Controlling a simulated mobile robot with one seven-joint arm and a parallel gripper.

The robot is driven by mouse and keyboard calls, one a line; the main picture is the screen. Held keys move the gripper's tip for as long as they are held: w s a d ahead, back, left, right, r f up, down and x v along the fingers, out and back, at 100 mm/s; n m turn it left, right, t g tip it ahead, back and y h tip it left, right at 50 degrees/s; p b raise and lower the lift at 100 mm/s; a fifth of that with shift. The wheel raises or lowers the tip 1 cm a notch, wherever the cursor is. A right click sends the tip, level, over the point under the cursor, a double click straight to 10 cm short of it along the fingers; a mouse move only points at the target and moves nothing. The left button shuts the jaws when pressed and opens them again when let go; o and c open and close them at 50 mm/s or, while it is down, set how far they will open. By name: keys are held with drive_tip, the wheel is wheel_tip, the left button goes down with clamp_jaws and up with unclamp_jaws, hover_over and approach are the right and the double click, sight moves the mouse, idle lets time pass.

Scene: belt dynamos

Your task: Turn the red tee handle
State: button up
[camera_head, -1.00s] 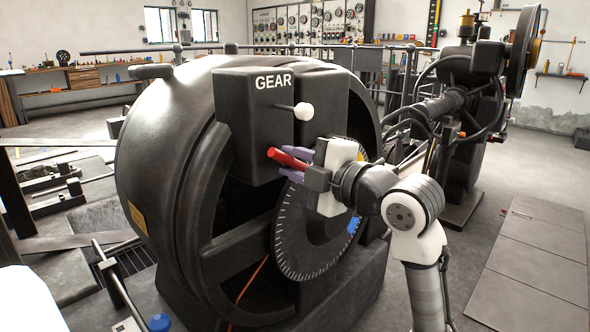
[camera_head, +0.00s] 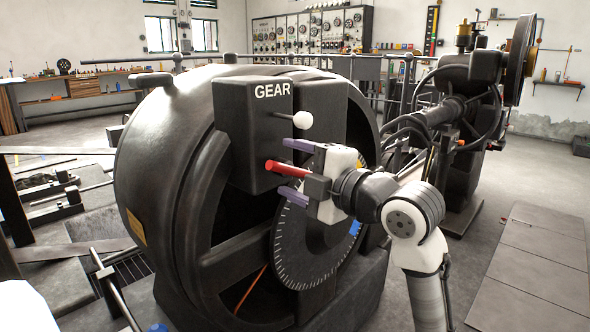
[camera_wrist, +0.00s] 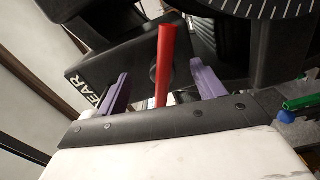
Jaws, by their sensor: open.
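The red tee handle (camera_head: 284,167) sticks out from the lower front of the black box lettered GEAR (camera_head: 240,125). In the wrist view the red handle (camera_wrist: 165,62) stands between the two purple fingers, nearer the middle than either one, with gaps on both sides. My gripper (camera_head: 290,168) is open, with one purple finger above the handle and the other below it. It reaches in from the right. The handle's inner end and its mount are partly hidden in the head view.
A white-knobbed lever (camera_head: 301,118) projects just above my upper finger. A graduated black dial (camera_head: 300,255) lies close below my gripper. A large dark round machine housing (camera_head: 150,150) fills the left. Open floor (camera_head: 480,230) lies to the right.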

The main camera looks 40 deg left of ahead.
drive_tip(key=s+d+p, duration=0.1)
drive_tip(key=d, duration=1.2)
drive_tip(key=shift+d, duration=0.4)
drive_tip(key=shift+s+r+p, duration=0.1)
drive_tip(key=shift+r+p, duration=0.2)
drive_tip(key=shift+p, duration=0.35)
drive_tip(key=c, duration=0.4)
drive_tip(key=shift+r+m+p, duration=0.3)
drive_tip(key=shift+m+p, duration=0.2)
drive_tip(key=shift+p, duration=0.45)
drive_tip(key=shift+c, duration=1.4)
drive_tip(key=a+m+p, duration=0.1)
drive_tip(key=a+p, duration=0.1)
drive_tip(key=a, duration=0.2)
drive_tip(key=a+f+m+p, duration=0.1)
drive_tip(key=a+m+p, duration=0.1)
drive_tip(key=a, duration=0.3)
drive_tip(key=w+a+m+p, duration=0.1)
drive_tip(key=a+p, duration=0.2)
drive_tip(key=a, duration=0.1)
drive_tip(key=shift+w+a+f+m, duration=0.1)
drive_tip(key=shift+a+f+m, duration=0.15)
drive_tip(key=shift+a+m, duration=0.15)
